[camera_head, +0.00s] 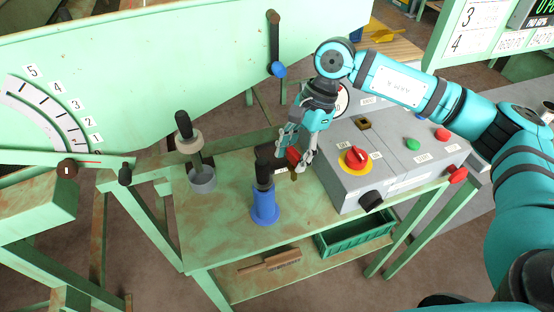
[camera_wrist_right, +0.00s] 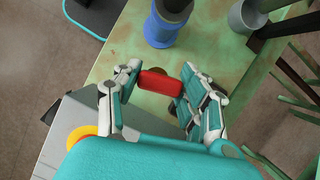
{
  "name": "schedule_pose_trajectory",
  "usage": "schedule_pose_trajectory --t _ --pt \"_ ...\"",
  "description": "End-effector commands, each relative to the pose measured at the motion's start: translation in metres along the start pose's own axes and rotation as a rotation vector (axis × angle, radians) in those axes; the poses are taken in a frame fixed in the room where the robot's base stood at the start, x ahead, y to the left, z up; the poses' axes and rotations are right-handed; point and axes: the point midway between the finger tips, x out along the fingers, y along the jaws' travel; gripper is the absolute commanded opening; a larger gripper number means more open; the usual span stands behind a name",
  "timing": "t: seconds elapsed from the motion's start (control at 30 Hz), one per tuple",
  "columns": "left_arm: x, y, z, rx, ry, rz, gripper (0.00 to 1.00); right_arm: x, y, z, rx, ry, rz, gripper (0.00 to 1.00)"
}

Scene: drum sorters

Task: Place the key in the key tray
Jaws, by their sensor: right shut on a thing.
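My right gripper (camera_head: 293,160) is shut on the key, whose red body (camera_head: 292,155) shows between the fingers. It holds the key above the green table, between the blue cylinder and the grey control box. In the right wrist view the red part (camera_wrist_right: 160,83) lies crosswise between the fingertips, with a small brown bit partly hidden beyond it. A green tray (camera_head: 355,238) sits on the lower shelf under the table's front right; I cannot tell whether it is the key tray. My left gripper is not in view.
A blue cylinder with a dark handle (camera_head: 264,204) stands left of the gripper, close by. The grey control box (camera_head: 355,187) with its red-and-yellow knob is at right. A grey cup-like base with a lever (camera_head: 202,180) stands at the back left. The table's front middle is clear.

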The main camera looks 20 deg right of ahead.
Motion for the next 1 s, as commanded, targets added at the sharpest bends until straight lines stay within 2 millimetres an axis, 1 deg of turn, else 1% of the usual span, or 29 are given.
schedule_pose_trajectory --t 0.03,0.2,0.5,0.6,0.7,0.8,0.87,0.93,1.0 --pt "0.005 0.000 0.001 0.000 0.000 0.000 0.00 0.000 -0.009 -0.002 0.110 0.000 -0.046 0.08" --pt "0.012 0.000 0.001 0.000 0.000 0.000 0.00 -0.010 -0.039 -0.006 0.510 0.003 -0.204 0.08" --pt "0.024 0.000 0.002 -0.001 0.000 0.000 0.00 -0.032 -0.086 -0.013 1.177 0.004 -0.467 0.08" --pt "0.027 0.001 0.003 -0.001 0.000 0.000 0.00 -0.040 -0.098 -0.015 1.370 -0.001 -0.546 0.08" --pt "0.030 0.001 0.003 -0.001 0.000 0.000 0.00 -0.047 -0.108 -0.017 1.525 -0.005 -0.612 0.08" --pt "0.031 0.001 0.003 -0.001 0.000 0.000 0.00 -0.052 -0.113 -0.018 1.633 -0.008 -0.657 0.08" --pt "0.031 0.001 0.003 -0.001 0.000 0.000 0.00 -0.054 -0.115 -0.019 1.673 -0.009 -0.674 0.08" --pt "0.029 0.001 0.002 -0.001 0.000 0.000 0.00 -0.050 -0.116 -0.021 1.701 -0.008 -0.684 0.08" --pt "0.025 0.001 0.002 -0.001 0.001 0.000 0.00 -0.040 -0.116 -0.026 1.714 -0.005 -0.687 0.08"
